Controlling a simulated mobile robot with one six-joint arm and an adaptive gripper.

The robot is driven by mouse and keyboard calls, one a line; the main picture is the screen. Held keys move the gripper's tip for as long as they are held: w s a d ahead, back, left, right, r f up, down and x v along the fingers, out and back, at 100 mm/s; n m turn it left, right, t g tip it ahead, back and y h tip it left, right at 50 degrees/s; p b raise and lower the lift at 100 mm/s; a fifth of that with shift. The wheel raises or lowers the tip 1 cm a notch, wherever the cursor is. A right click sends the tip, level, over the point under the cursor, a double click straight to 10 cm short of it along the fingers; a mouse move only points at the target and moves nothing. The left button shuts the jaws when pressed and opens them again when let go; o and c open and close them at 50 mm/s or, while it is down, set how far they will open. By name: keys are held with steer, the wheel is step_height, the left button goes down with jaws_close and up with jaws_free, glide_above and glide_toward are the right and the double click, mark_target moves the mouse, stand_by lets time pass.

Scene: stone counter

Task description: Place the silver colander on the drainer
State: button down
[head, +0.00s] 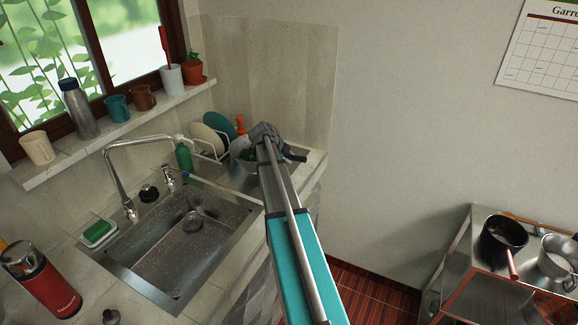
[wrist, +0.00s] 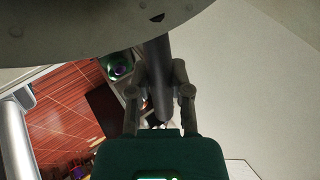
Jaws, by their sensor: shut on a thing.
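The silver colander (head: 240,150) shows partly in the head view, behind my arm's end at the far right end of the counter. In the wrist view its grey curved body (wrist: 90,22) fills the top left. My gripper (head: 266,134) is at the colander's side. In the wrist view my gripper's fingers (wrist: 158,78) are closed on its dark handle (wrist: 157,55). The white wire drainer (head: 206,157) holds plates and stands just left of the colander. My arm hides part of the colander, and I cannot tell whether it touches the drainer or counter.
A green bottle (head: 183,156) stands left of the drainer, and an orange-topped bottle (head: 240,124) is behind the colander. The sink (head: 185,240) and its tall tap (head: 112,165) are nearer. A windowsill with mugs runs along the left. The wall is close behind.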

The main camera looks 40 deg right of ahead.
step_height(320, 180, down, 3)
steer(key=b, duration=0.3)
steer(key=shift+w+d+f, duration=0.1)
steer(key=shift+w+f, duration=0.05)
steer(key=shift+f, duration=0.05)
steer(key=c, duration=0.6)
jaws_free()
steer(key=shift+o, duration=0.2)
steer(key=shift+r, duration=0.15)
steer(key=p+v, duration=0.9)
steer(key=v, duration=0.2)
steer(key=shift+a+r, duration=0.3)
steer(key=shift+a, duration=0.05)
